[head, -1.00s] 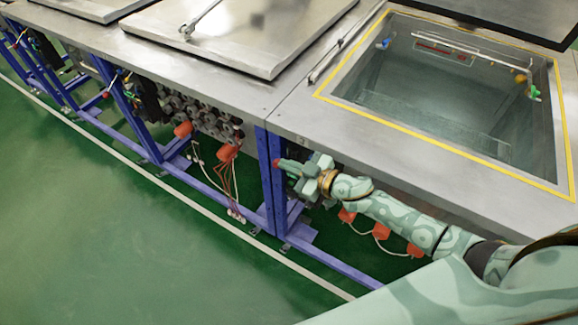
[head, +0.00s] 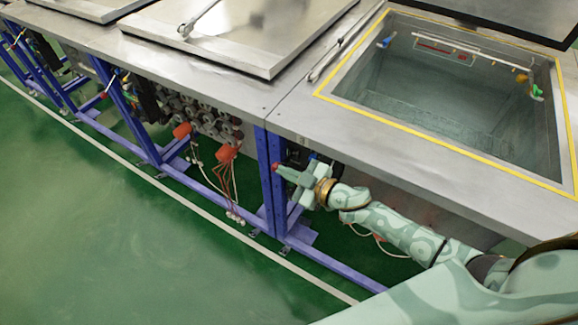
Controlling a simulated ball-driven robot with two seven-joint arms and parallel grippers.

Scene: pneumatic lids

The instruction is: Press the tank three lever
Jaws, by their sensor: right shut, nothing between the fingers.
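The open tank (head: 400,122) at the right has a yellow-edged rim and an empty-looking interior. A small red knob (head: 275,167), likely the end of its lever, shows beside the blue post at the tank's front left corner. My right gripper (head: 284,171) is shut, with its tips at or very close to the red knob; I cannot tell whether they touch. The rest of the lever is hidden by the gripper and the counter edge. My left gripper is not in view.
A closed metal lid (head: 240,38) covers the neighbouring tank at the left. Blue legs (head: 273,190), orange fittings (head: 227,152) and cables sit under the counter. The green floor (head: 110,230) in front is clear.

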